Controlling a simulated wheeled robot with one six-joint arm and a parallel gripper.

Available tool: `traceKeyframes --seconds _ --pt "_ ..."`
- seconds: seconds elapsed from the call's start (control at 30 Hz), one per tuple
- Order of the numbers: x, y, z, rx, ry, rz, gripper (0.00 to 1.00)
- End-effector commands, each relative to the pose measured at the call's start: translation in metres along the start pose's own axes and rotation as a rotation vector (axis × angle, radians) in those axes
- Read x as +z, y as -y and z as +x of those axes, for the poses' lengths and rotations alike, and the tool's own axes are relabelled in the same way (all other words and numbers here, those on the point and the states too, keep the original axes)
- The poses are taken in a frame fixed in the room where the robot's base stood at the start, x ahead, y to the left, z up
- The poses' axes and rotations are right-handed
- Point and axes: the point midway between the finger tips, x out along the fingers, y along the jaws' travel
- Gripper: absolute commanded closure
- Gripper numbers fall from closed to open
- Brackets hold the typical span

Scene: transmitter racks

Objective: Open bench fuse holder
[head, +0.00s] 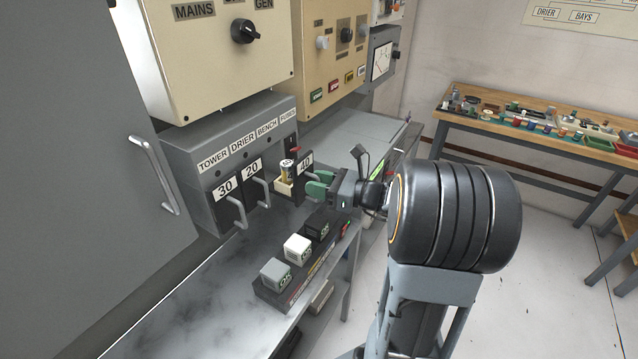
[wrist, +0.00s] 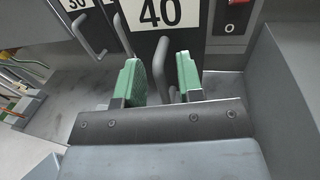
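The bench fuse holder (head: 305,162), with the 40 plate, stands out from the grey fuse panel (head: 188,150), ahead of its neighbours. Behind its front, a cream carrier (head: 285,186) with a fuse (head: 287,166) in it is exposed. My gripper (head: 319,186) is at the holder's front. In the wrist view the 40 plate (wrist: 157,12) is just ahead, and the holder's grey handle (wrist: 163,68) lies between my green fingers (wrist: 161,82). The fingers are apart, with a gap on the handle's left; contact on the right is unclear.
Below is a grey bench (head: 205,305) with a rack (head: 287,292) of blocks. A cabinet door handle (head: 154,175) is far left. A wooden workbench (head: 465,92) is at right.

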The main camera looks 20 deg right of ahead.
Motion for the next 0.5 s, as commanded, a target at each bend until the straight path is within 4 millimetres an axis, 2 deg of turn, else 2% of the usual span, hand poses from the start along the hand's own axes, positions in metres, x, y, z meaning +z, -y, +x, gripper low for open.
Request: traceKeyframes --seconds 0.13,0.23,0.5 --pt "0.000 0.001 -0.006 -0.004 0.000 -0.001 0.66" --pt "0.000 0.002 -0.018 -0.006 0.001 -0.001 0.66" --pt "-0.001 0.002 -0.074 -0.007 0.000 -0.001 0.66"
